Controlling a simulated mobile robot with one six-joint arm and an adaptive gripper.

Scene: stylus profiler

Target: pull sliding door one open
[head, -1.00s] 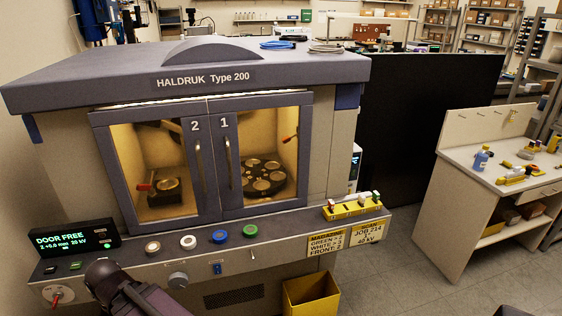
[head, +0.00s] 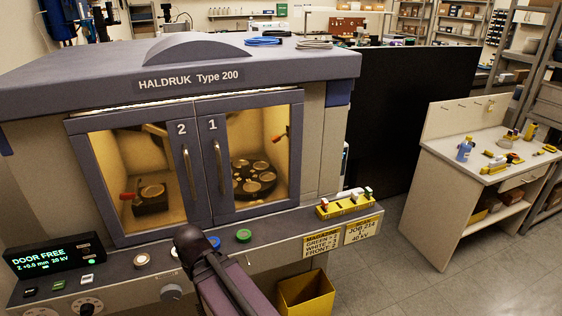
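Sliding door one (head: 212,190) is the right-hand framed glass door of the HALDRUK Type 200 cabinet, marked "1". Its upright bar handle (head: 219,166) is near its left edge. Door two (head: 182,212), marked "2", is on the left with its own bar handle (head: 189,172). Both doors look shut and meet in the middle. Part of my dark arm rises from the bottom below the doors, in front of the control ledge. My gripper's fingers do not show.
A display reading DOOR FREE (head: 53,257) stands at left. A yellow bin (head: 305,293) is below. Clear floor lies between cabinet and workbench (head: 446,150).

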